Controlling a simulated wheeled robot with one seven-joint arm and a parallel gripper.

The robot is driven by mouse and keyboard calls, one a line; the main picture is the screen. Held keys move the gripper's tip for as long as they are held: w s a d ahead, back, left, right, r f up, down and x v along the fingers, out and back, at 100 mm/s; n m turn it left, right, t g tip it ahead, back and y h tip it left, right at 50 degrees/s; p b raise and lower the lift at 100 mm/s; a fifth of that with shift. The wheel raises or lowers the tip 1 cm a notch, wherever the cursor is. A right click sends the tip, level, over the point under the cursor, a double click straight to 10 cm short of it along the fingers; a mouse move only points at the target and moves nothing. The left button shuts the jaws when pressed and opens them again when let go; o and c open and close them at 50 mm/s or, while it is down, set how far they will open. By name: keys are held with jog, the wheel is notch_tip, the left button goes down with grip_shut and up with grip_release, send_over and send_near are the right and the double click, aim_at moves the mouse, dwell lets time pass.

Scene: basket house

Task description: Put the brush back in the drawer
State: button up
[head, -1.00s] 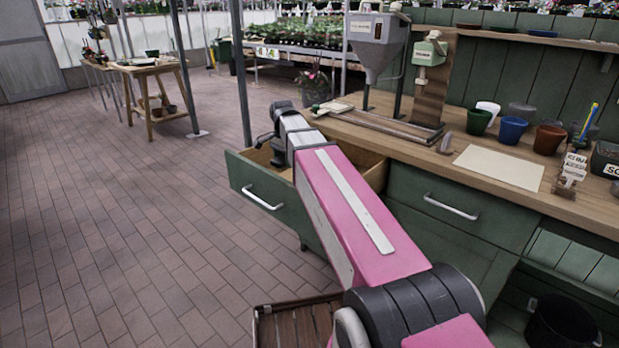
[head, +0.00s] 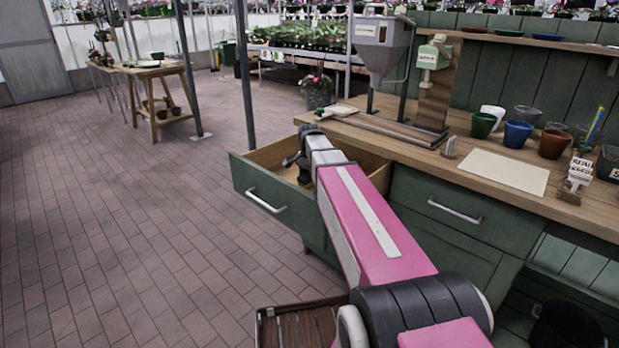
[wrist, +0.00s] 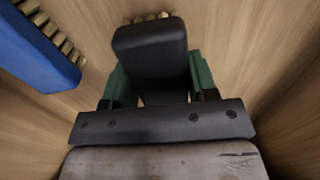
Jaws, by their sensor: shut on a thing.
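The open drawer (head: 262,196) sticks out from the green bench at its left end. My gripper (head: 304,174) is down at the drawer, its tips small and partly hidden by my arm in the head view. In the wrist view my gripper (wrist: 158,80) is shut on a dark brush (wrist: 150,50), with green fingers on both sides of it. Tan bristles show at the brush's far end. Pale wooden surfaces surround it; I cannot tell whether it touches the drawer floor. A blue brush (wrist: 38,45) with tan bristles lies at the upper left.
The wooden benchtop (head: 440,160) carries a hopper machine (head: 381,45), a pale sheet (head: 502,171) and several pots, including a blue one (head: 518,133). A closed drawer (head: 450,212) is to the right. The brick floor at left is clear.

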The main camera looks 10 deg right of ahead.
aim_at(309, 174)
jog(key=shift+f, duration=0.2)
jog(key=o, duration=0.9)
notch_tip(309, 174, up, 12)
jog(key=shift+r, duration=0.1)
dwell(0.4)
